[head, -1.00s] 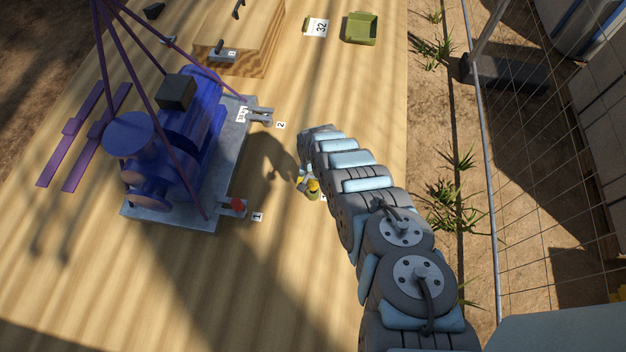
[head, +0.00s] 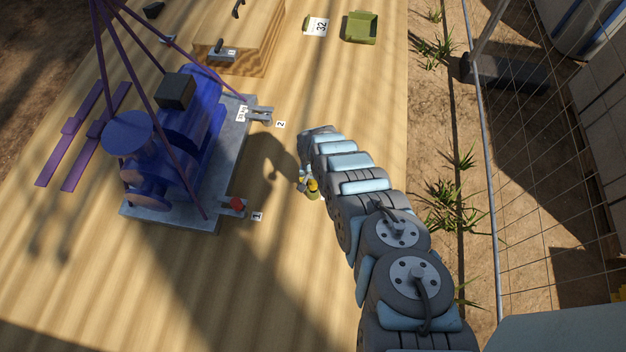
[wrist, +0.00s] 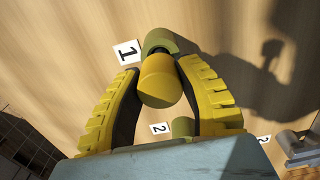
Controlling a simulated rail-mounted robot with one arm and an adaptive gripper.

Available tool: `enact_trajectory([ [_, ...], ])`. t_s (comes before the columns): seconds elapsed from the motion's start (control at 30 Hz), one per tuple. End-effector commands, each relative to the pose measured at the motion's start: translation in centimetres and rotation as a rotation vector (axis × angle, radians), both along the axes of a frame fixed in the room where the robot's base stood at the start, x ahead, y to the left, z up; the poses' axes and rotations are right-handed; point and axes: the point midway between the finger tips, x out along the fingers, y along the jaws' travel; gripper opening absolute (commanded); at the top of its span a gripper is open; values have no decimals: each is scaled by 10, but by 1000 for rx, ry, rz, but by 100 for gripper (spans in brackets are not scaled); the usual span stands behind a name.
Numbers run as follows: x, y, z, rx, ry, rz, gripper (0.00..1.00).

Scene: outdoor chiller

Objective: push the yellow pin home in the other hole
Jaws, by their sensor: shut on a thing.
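The yellow pin (wrist: 159,82) is between the two yellow fingers of my gripper (wrist: 160,68) in the wrist view; the fingers are shut on it. An olive round holder (wrist: 160,39) beside a label "1" shows just beyond the pin; I cannot tell whether the pin touches it. In the head view my gripper (head: 306,183) is small and partly hidden by my arm, right of the grey plate. The plate's lug by label "1" has a red piece (head: 237,204) on it. The lug (head: 262,117) by label "2" shows no pin; its hole cannot be made out.
A second olive holder (wrist: 182,127) is by a label "2". A blue machine (head: 180,135) stands on the grey plate (head: 170,216), with purple slanting bars over it. A wooden box (head: 240,45) and a green tray (head: 361,28) are farther back. Bare wood lies in front.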

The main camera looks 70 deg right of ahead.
Motion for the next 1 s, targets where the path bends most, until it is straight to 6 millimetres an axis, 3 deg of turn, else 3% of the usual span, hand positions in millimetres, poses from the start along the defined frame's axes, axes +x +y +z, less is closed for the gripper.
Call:
enact_trajectory([
  [1.0, 0, 0, 15, -1, 0, 1, 0],
])
